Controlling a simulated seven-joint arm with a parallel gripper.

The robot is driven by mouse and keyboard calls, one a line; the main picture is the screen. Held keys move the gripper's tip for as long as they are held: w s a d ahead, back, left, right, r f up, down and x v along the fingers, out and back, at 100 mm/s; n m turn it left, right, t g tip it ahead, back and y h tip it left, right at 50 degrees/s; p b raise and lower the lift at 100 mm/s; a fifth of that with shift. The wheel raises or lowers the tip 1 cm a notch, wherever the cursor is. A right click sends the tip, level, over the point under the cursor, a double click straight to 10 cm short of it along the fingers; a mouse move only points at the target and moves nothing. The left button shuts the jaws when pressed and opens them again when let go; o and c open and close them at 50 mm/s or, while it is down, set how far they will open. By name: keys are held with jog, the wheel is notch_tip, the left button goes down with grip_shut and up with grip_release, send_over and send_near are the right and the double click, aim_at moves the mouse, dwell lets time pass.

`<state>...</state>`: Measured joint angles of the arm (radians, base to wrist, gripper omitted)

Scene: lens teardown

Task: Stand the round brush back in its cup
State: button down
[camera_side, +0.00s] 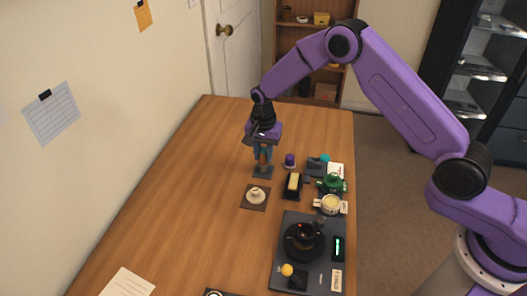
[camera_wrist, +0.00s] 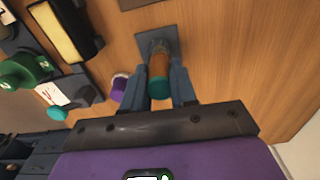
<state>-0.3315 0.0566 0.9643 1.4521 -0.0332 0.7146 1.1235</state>
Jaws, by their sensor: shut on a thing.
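The round brush (camera_wrist: 159,70) is a brown cylinder with a teal end that faces the wrist camera. My gripper (camera_wrist: 162,88) is shut on it, one finger on each side. In the side view my gripper (camera_side: 263,150) points down at the far part of the table, with the brush roughly upright between its fingers. Below the brush a grey round cup (camera_wrist: 157,45) shows on a dark square pad (camera_wrist: 143,40). The pad also shows in the side view (camera_side: 263,173). The brush and fingers hide much of the cup, so I cannot tell whether the brush's lower end is inside it.
A purple piece (camera_side: 290,160) stands close to the right. A black holder with a cream block (camera_side: 293,184), a green piece (camera_side: 332,183) and a cream round dish (camera_side: 330,204) are nearer. A pale part (camera_side: 256,194) sits on a brown mat.

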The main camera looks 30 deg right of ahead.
jog(key=shift+f, duration=0.2)
jog(key=shift+c, duration=1.7)
grip_release()
jog(key=shift+r, duration=3.5)
